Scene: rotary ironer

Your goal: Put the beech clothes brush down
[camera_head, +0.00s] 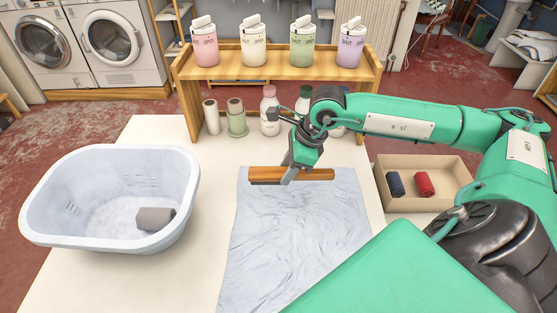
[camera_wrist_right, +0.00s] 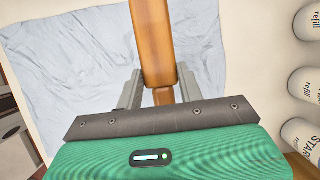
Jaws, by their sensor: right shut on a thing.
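The beech clothes brush (camera_head: 312,174) is a long brown wooden bar with a dark underside, lying crosswise in the head view at the far end of a pale blue-grey cloth (camera_head: 290,235). In the right wrist view the brush (camera_wrist_right: 153,40) runs between the two grey fingers of the gripper (camera_wrist_right: 160,90), with the cloth (camera_wrist_right: 70,60) beyond. I cannot tell whether the brush touches the cloth. My left gripper is not in view.
A white basin (camera_head: 60,225) with a grey rolled item (camera_head: 155,218) stands left. A cardboard box (camera_head: 440,165) holding dark blue and red rolls is on the right. A wooden shelf (camera_head: 275,73) with several bottles stands behind. The cloth's front part is clear.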

